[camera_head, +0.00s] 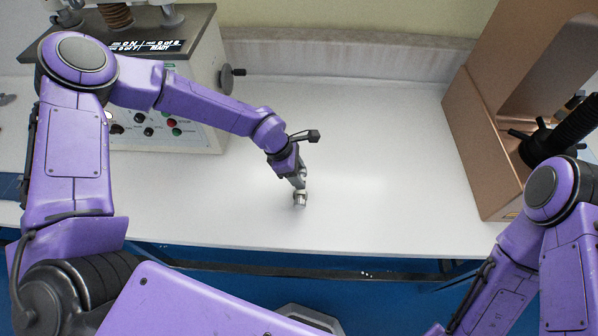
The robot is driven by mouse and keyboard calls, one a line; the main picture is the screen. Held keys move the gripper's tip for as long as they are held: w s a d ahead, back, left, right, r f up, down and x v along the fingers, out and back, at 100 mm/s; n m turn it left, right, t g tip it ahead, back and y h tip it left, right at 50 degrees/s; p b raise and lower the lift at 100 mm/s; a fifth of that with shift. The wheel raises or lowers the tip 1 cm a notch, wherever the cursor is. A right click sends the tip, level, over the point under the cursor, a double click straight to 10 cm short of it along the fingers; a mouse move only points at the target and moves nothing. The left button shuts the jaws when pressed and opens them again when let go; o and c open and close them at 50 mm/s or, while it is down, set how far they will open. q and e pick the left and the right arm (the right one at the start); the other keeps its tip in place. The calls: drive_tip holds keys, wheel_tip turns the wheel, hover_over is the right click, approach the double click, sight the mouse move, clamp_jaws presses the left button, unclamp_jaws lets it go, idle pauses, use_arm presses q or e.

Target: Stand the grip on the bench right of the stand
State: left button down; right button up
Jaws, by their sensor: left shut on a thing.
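The grip (300,199) is a small silvery metal piece. It is under my left gripper (298,181), near the middle of the bench (370,150). My left gripper points down and is shut on the grip, hiding its upper part. The grip's lower end is at or just above the bench top; I cannot tell if it touches. The stand, seemingly the pale machine (205,70) with a display and buttons, is at the left, partly behind my left arm. The grip is to its right. My right arm shows at the lower right, but its gripper is out of view.
A bronze-coloured machine (480,130) with a black handwheel (540,140) stands at the right end of the bench. A black knob (232,75) sticks out from the pale machine's right side. The bench between the machines is clear. Its front edge is just below the grip.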

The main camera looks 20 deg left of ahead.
use_arm(q)
drive_tip(key=shift+c, duration=2.4)
unclamp_jaws()
drive_tip(key=b+v, duration=0.1)
drive_tip(key=v, duration=1.1)
drive_tip(key=shift+r, duration=0.1)
